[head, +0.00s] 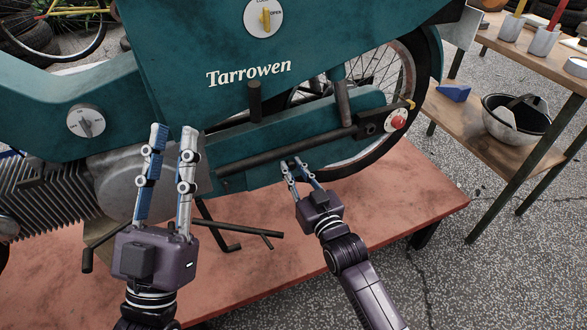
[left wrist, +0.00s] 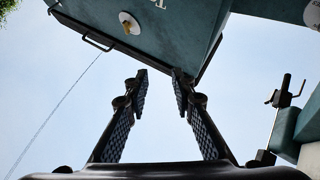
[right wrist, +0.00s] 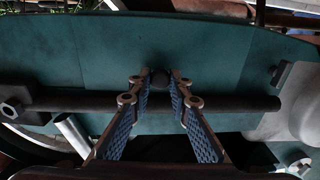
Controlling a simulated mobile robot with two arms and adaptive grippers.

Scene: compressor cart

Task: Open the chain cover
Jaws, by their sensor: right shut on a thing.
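The chain cover (head: 270,132) is a long teal casing low on the side of the teal motorcycle, in front of the rear wheel. A dark bar (head: 255,163) runs along it. My right gripper (head: 292,162) reaches the cover just below this bar. In the right wrist view its fingers close around a small dark round knob (right wrist: 159,78) on the teal cover (right wrist: 225,60). My left gripper (head: 174,130) is raised, fingers apart and empty, in front of the grey engine casing. The left wrist view shows only air between its fingertips (left wrist: 160,78).
The motorcycle stands on a reddish platform (head: 400,205). A dark stand and pedal (head: 235,237) stick out below the engine. A red button (head: 398,122) is near the rear axle. A wooden shelf (head: 465,125) with a black bowl (head: 515,118) stands at right.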

